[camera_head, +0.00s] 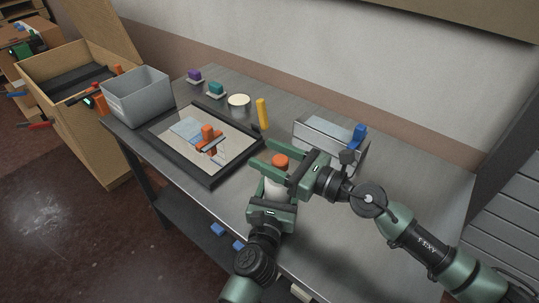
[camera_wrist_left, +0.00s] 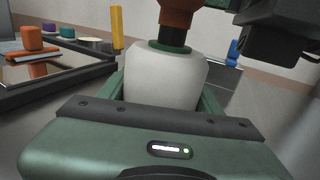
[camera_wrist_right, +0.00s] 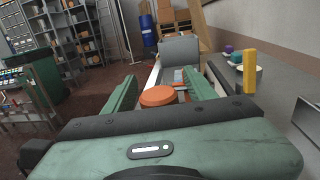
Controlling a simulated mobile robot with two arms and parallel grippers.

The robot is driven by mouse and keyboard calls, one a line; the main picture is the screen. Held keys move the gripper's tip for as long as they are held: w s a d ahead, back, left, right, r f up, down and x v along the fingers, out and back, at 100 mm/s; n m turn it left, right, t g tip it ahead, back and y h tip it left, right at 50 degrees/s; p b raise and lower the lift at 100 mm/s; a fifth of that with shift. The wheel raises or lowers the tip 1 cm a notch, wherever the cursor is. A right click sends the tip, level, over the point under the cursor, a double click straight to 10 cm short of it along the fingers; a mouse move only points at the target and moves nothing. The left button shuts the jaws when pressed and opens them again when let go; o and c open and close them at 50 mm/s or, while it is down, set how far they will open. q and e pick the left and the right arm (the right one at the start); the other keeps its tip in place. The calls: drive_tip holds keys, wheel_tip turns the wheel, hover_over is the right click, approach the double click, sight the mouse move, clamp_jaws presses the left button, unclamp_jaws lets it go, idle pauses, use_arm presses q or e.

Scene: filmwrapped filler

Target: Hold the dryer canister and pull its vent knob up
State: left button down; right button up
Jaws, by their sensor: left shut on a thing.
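The dryer canister is a pale, rounded body (camera_head: 273,189) with a green collar and an orange vent knob (camera_head: 280,160) on a dark stem. In the left wrist view the canister (camera_wrist_left: 165,78) stands upright between the fingers, with the stem (camera_wrist_left: 172,37) showing below the knob (camera_wrist_left: 180,14). My left gripper (camera_head: 270,192) is shut on the canister body. My right gripper (camera_head: 285,163) is at the knob, its fingers on either side. In the right wrist view the knob (camera_wrist_right: 159,96) lies between the spread fingers, with gaps beside it.
A black-framed tray (camera_head: 210,183) holding an orange-knobbed piece (camera_head: 208,132) lies to the left. A grey bin (camera_head: 139,97), purple knob (camera_head: 194,75), teal knob (camera_head: 216,88), round pale-topped tin (camera_head: 239,102), yellow post (camera_head: 262,113) and blue-handled clear box (camera_head: 330,137) stand around. The right tabletop is clear.

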use_arm(q)
drive_tip(key=shift+f, duration=0.1)
use_arm(e)
drive_tip(key=v, duration=1.2)
use_arm(q)
drive_tip(key=shift+c, duration=1.1)
unclamp_jaws()
